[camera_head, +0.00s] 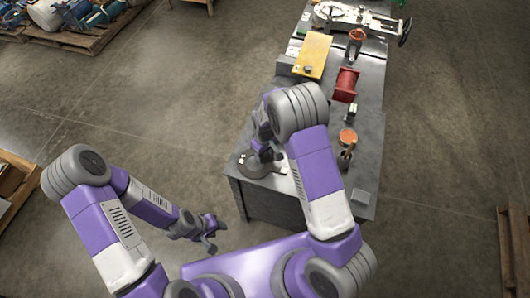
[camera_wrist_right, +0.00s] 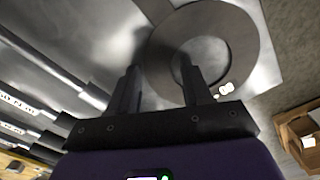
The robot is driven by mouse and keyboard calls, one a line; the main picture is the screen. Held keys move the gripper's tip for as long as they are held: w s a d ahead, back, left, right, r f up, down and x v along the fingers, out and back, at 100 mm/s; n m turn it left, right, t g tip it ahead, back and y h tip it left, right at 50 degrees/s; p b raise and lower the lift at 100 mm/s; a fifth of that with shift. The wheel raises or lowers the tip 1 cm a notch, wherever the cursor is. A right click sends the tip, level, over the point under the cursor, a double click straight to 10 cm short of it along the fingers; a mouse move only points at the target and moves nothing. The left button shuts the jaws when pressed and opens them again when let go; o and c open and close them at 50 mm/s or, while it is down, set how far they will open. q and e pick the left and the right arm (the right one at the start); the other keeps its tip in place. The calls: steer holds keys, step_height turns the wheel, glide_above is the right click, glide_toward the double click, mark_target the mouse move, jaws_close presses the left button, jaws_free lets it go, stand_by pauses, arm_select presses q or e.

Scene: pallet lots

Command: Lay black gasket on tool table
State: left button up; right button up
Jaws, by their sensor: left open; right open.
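The black gasket (camera_wrist_right: 238,40) is a flat dark grey ring. It lies on the near left corner of the grey metal tool table (camera_head: 368,150), and in the head view it shows partly (camera_head: 250,172) under my right gripper. My right gripper (camera_wrist_right: 158,72) is open above it, pointing down. One finger appears over the ring's hole and the other beyond its outer edge, with part of the band between them. I cannot tell whether the fingers touch it. My left gripper (camera_head: 212,236) is open and empty, off the table to the left.
On the table stand a yellow case (camera_head: 312,55), a red cylinder (camera_head: 346,85), an orange-topped round part (camera_head: 348,137) and a white machine with a handwheel (camera_head: 350,15). Pallets (camera_head: 75,35) stand at the far left. The floor left of the table is clear.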

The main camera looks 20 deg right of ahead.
steer(key=shift+r, duration=0.2)
step_height(320, 180, up, 12)
steer(key=p, duration=0.3)
stand_by(0.5)
